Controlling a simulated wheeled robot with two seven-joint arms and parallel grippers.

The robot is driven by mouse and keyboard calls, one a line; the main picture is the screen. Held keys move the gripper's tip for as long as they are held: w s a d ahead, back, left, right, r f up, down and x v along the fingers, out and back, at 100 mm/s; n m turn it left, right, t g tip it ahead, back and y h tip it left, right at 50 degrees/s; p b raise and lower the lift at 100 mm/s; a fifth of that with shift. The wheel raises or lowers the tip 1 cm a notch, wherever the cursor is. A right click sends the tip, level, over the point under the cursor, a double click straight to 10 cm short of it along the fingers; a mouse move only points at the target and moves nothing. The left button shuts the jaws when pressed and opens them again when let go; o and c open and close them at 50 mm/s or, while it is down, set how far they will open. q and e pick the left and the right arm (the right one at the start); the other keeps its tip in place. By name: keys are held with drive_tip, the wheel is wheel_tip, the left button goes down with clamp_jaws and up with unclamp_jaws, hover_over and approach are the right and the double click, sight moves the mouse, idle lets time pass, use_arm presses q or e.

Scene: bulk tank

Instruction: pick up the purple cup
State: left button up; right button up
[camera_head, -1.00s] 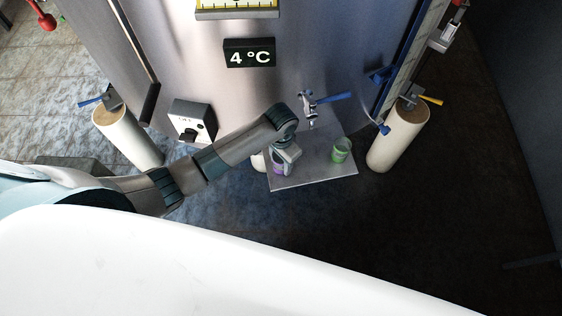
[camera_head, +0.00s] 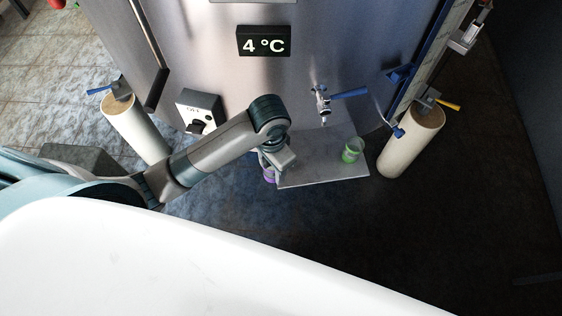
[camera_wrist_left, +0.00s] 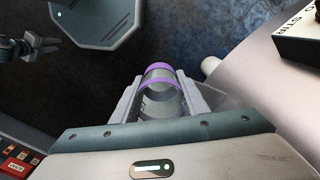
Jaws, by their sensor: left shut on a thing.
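The purple cup is clear with purple bands. In the left wrist view the purple cup (camera_wrist_left: 160,95) sits between the two fingers of my left gripper (camera_wrist_left: 158,100), which is shut on it. In the head view the purple cup (camera_head: 269,175) shows only in part below my left gripper (camera_head: 271,164), just off the left edge of the grey shelf (camera_head: 320,176). My wrist hides most of it.
A green cup (camera_head: 352,150) stands on the shelf's right part, right of the tap (camera_head: 323,103) with its blue handle. A control box with a knob (camera_head: 199,111) is on the tank (camera_head: 215,60). Pale posts stand left (camera_head: 137,130) and right (camera_head: 411,142).

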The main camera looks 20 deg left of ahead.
sight(267, 175)
use_arm(q)
drive_tip(key=shift+s+a+r+p, duration=0.2)
drive_tip(key=shift+s+r+p, duration=0.1)
drive_tip(key=shift+s+r, duration=0.2)
drive_tip(key=shift+s+a+r, duration=0.1)
drive_tip(key=shift+s+r, duration=0.2)
drive_tip(key=shift+s, duration=0.5)
drive_tip(key=shift+f, duration=0.1)
